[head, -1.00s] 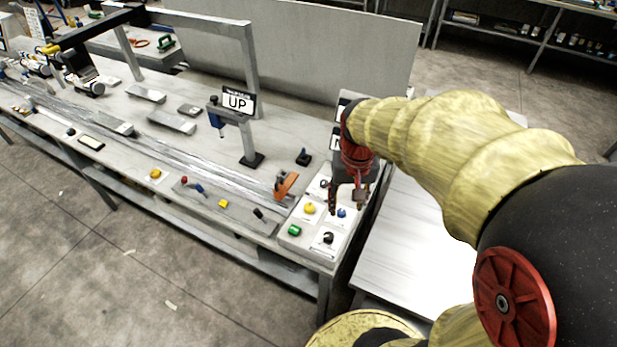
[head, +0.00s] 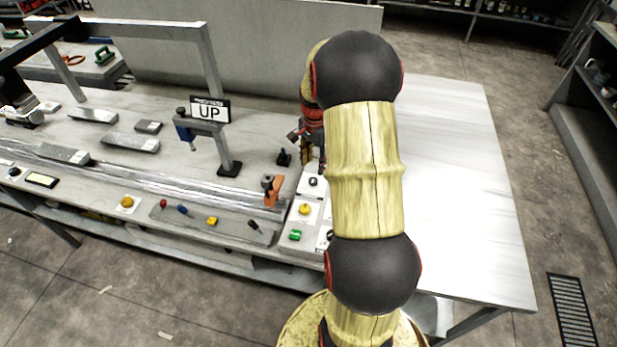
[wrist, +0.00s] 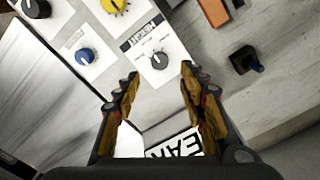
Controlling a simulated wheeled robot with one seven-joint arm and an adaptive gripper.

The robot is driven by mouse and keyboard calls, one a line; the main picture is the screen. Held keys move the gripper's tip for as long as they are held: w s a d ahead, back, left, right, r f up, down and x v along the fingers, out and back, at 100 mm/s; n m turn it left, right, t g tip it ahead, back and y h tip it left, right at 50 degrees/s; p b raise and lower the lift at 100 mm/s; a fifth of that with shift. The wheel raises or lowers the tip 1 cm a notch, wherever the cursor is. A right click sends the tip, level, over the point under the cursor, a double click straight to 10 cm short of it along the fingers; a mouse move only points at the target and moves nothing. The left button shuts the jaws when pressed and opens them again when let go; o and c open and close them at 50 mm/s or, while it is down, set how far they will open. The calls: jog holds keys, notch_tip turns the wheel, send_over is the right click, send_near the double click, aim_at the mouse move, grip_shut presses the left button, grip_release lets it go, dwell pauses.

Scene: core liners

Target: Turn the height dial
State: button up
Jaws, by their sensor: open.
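The height dial (wrist: 159,60) is a small dark knob on a white plate with an upside-down label in the wrist view. It points up between my fingertips, slightly beyond them. In the head view it shows as a dark knob (head: 312,182) at the top of the control panel (head: 284,244). My gripper (wrist: 160,74) is open, with a finger to each side of the dial and nothing between them. It does not visibly touch the dial. In the head view my gripper (head: 313,158) is partly hidden behind my arm.
A yellow knob (head: 305,209), a green button (head: 295,235) and a blue knob (wrist: 85,56) share the panel. An orange clamp (head: 271,190) and a small black block with a blue lever (wrist: 246,62) stand beside it. An "UP" sign (head: 210,111) hangs on a post.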

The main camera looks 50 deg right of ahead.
aim_at(313, 180)
jog(key=shift+a+f+b, duration=0.1)
jog(key=shift+f+b, duration=0.8)
jog(key=shift+f, duration=2.95)
jog(key=shift+c, duration=1.4)
jog(key=c, duration=0.8)
grip_shut()
